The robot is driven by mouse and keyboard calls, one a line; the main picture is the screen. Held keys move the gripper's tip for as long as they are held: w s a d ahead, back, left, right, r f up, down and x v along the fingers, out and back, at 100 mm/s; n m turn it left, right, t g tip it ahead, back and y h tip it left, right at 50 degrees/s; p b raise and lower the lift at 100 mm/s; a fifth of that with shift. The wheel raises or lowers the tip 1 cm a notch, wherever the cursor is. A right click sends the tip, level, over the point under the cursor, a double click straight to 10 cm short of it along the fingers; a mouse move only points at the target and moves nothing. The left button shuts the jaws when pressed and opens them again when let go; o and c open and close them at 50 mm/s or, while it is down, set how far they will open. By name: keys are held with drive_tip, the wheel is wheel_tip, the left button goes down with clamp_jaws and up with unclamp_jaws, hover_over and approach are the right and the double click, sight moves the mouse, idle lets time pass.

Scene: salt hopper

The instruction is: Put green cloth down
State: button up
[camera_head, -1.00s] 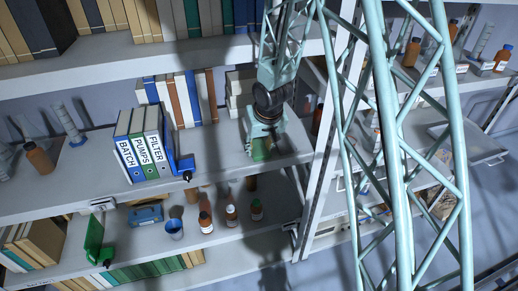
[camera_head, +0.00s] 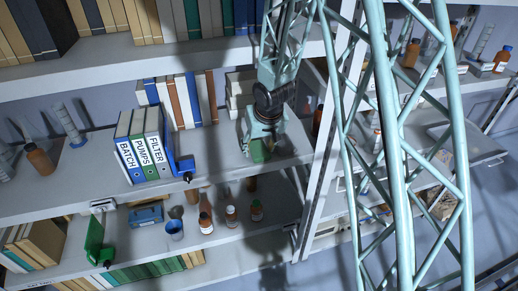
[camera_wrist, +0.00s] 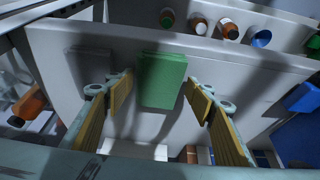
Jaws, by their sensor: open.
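The green cloth (camera_wrist: 161,80) is a folded rectangle lying on the grey shelf (camera_wrist: 70,45) near its front edge in the wrist view. My gripper (camera_wrist: 160,98) is open, with one yellow-padded finger on each side of the cloth and a gap to both. In the head view the cloth (camera_head: 259,151) shows as a green patch under my gripper (camera_head: 262,140), partly hidden by it.
Three labelled binders (camera_head: 140,145) and a blue holder (camera_head: 181,165) stand to the left on the same shelf. Books stand behind. Brown bottles (camera_head: 231,215) and a blue cup (camera_head: 175,229) are on the shelf below. A shelf upright (camera_head: 322,165) is at the right.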

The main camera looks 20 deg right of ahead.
drive_tip(key=p+v, duration=0.7)
drive_tip(key=v, duration=0.4)
drive_tip(key=shift+r, duration=0.15)
drive_tip(key=shift+s, duration=0.15)
idle(0.9)
drive_tip(key=shift+r, duration=0.15)
drive_tip(key=s+d+r+h, duration=0.1)
drive_tip(key=s+d+r, duration=0.1)
drive_tip(key=s+r, duration=0.8)
drive_tip(key=s+d+r, duration=0.1)
drive_tip(key=s+r, duration=0.7)
drive_tip(key=r, duration=0.5)
drive_tip(key=s+a+r, duration=0.1)
drive_tip(key=s+r, duration=0.1)
drive_tip(key=s, duration=0.6)
drive_tip(key=s+a+r, duration=0.1)
drive_tip(key=s+r, duration=0.2)
drive_tip(key=s, duration=0.6)
drive_tip(key=s+a+r+y, duration=0.1)
drive_tip(key=s+r, duration=0.2)
drive_tip(key=s, duration=0.6)
drive_tip(key=shift+a+r+g, duration=0.2)
drive_tip(key=shift+a+g, duration=0.05)
drive_tip(key=shift+g, duration=0.05)
drive_tip(key=shift+s, duration=0.15)
